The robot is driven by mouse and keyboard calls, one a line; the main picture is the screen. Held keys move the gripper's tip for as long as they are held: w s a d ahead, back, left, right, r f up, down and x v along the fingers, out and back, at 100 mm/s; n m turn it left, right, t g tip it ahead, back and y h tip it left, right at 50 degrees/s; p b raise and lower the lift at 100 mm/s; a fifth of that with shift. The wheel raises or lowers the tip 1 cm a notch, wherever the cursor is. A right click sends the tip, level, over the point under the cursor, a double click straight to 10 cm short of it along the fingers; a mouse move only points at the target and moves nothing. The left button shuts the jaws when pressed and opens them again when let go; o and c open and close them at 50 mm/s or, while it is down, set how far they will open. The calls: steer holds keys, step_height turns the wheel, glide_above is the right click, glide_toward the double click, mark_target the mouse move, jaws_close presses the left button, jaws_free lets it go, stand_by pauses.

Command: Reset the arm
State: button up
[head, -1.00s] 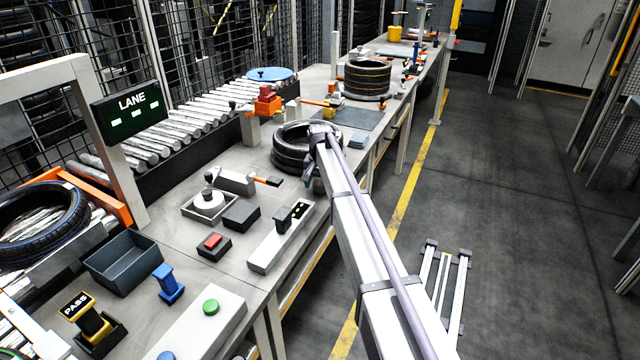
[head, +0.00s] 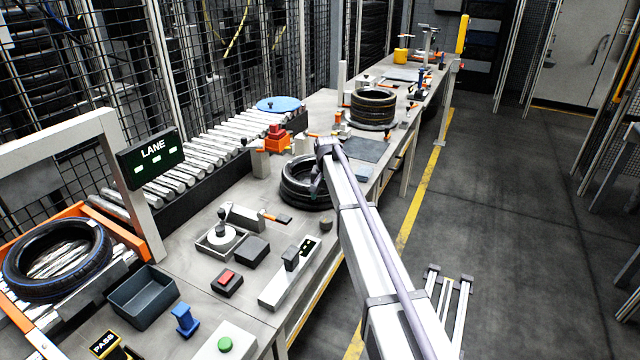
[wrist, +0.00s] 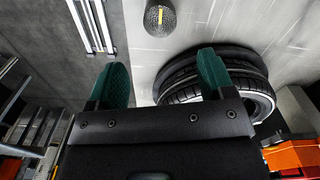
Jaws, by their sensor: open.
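My arm reaches from the lower right over the front edge of the bench in the head view. I cannot tell whether the right finger touches the tyres.
Another tyre stack (head: 373,108) stands farther along the bench. A single tyre (head: 50,275) lies in the orange-framed station at left. A dark bin (head: 142,297), a red button box (head: 227,282) and a white panel (head: 288,280) stand on the near bench. The floor at right (head: 520,230) is mostly clear.

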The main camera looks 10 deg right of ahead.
steer(key=s+n, duration=0.4)
steer(key=s, duration=3.7)
steer(key=shift+s, duration=0.2)
